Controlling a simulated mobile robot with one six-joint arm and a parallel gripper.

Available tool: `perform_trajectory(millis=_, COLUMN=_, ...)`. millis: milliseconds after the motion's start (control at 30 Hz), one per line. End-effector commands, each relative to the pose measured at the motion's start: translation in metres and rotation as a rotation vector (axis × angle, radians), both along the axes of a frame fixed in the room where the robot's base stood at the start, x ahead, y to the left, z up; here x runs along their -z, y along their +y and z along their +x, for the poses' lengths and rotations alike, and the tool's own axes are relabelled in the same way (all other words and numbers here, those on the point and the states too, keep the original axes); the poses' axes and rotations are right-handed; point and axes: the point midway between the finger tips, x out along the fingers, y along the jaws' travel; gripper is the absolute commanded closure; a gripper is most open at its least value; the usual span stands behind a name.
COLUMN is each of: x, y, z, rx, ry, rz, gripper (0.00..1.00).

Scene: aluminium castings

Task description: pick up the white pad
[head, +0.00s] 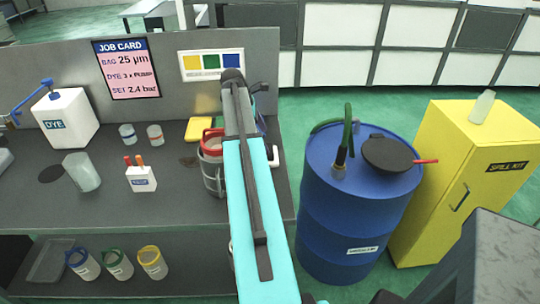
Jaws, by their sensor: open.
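I cannot clearly make out a white pad in the head view. A small white piece (274,156) shows at the right edge of my arm, over the bench top; most of it is hidden and I cannot tell what it is. A yellow pad (198,130) lies on the bench left of my arm, with a red item (210,138) beside it. My teal and dark grey arm reaches up across the right end of the bench and hides what is behind it. My gripper itself is hidden behind the arm.
The grey bench (110,205) holds a white DYE container (66,120), several small jars, a beaker (82,172) and a wire basket (213,177). Several cups stand on the shelf below. A blue drum (345,225) and a yellow cabinet (470,180) stand to the right.

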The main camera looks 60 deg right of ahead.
Motion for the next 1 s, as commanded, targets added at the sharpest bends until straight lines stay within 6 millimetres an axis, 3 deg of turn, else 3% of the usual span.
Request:
perform_trajectory(millis=233, x=0.021, y=-0.005, z=-0.008, rx=0.002, ry=0.001, rz=0.001, gripper=0.0)
perform_trajectory(millis=767, x=0.026, y=-0.007, z=-0.01, rx=0.002, ry=0.0, rz=0.0, gripper=0.0)
perform_trajectory(millis=1000, x=0.04, y=-0.01, z=-0.014, rx=0.004, ry=0.001, rz=0.001, gripper=0.0)
